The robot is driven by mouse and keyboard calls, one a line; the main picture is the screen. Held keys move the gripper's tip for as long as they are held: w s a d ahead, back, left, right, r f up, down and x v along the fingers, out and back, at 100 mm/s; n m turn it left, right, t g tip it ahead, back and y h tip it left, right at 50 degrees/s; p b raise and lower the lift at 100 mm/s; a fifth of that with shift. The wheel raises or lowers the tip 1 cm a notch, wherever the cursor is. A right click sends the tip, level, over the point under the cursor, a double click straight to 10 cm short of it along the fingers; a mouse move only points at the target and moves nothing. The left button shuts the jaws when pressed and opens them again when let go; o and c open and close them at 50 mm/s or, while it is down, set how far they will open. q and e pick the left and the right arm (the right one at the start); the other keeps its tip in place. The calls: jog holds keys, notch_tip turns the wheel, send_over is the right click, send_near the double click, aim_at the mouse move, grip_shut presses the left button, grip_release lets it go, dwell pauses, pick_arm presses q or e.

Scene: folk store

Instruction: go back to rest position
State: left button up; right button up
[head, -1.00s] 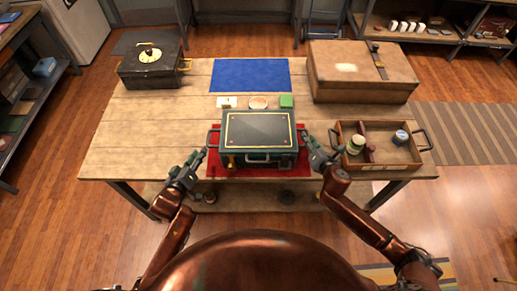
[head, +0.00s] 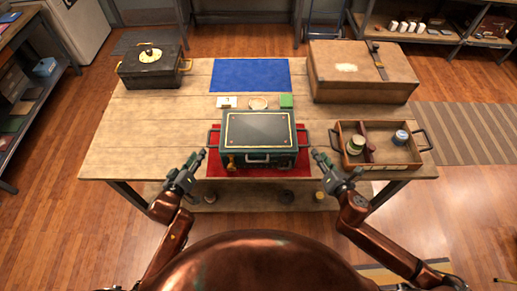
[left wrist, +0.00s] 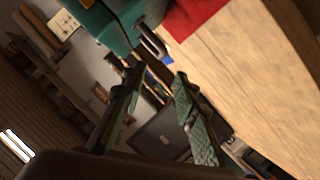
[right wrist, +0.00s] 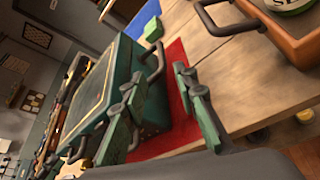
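My left gripper (head: 197,158) is open and empty at the front left of the dark green case, apart from it. In the left wrist view its two fingers (left wrist: 155,100) are spread with nothing between them. My right gripper (head: 318,157) is open and empty at the case's front right, also apart. Its spread fingers (right wrist: 165,105) show in the right wrist view with the case behind them. The closed case (head: 258,131) has side handles and sits on a red mat (head: 301,166) at the table's front middle.
The wooden table (head: 150,125) holds a wooden tray (head: 378,165) with jars at right, a large brown box (head: 360,75) behind it, a black box (head: 150,68) at back left and a blue mat (head: 250,75). A green block (head: 286,101) lies behind the case.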

dwell(0.5)
